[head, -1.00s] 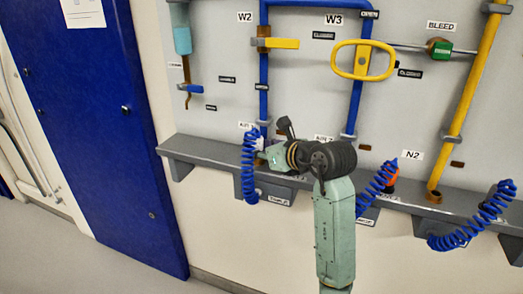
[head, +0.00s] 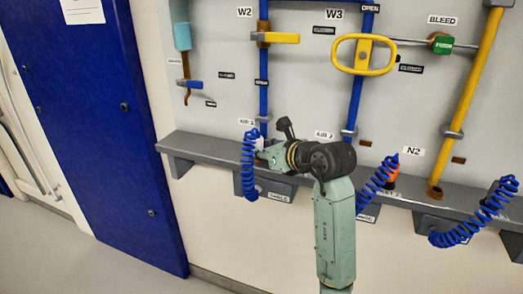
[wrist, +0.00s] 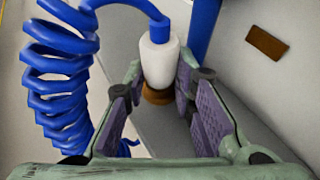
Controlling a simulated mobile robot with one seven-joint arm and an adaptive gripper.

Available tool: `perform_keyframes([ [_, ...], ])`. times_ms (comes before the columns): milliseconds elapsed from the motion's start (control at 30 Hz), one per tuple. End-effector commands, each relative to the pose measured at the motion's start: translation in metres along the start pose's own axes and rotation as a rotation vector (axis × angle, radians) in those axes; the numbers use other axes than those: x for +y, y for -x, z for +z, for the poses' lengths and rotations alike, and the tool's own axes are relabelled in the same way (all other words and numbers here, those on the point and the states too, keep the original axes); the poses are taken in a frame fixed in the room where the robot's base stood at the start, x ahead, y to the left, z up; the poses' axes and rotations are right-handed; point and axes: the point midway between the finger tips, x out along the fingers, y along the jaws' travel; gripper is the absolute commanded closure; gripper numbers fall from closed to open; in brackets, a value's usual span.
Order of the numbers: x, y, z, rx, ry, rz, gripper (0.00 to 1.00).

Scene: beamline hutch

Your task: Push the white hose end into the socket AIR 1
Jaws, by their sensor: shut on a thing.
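The white hose end (wrist: 160,62) is upright between the fingertips of my gripper (wrist: 160,78) in the wrist view, with its blue hose going up from the top. My gripper is shut on it. A brown, brass-like ring (wrist: 156,95) shows just below the white end; I cannot tell whether the two are joined or only close. In the head view my gripper (head: 264,152) is at the shelf under the AIR 1 label (head: 247,122), beside a blue coiled hose (head: 249,170). The socket AIR 1 itself is hidden there by my gripper and the hose.
The coil (wrist: 55,85) hangs close on the left in the wrist view. A grey shelf (head: 215,155) runs along the panel. Blue pipes (head: 263,90), a yellow handle (head: 363,55) and a yellow pipe (head: 468,100) stand behind. More blue coils (head: 374,185) hang to the right.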

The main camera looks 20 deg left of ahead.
Motion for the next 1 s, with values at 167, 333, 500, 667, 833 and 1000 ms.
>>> perform_keyframes([
  [167,0.000,0.000,0.001,-0.001,0.001,0.000,1.00],
  [333,0.000,0.000,0.001,-0.001,0.001,0.000,0.66],
  [500,0.000,0.000,0.001,-0.001,0.001,0.000,0.54],
  [667,0.000,0.000,0.001,0.000,0.001,0.000,0.53],
  [833,0.000,0.001,0.000,0.000,0.000,0.000,0.53],
  [1000,-0.001,0.019,0.001,-0.003,0.002,-0.004,0.53],
])
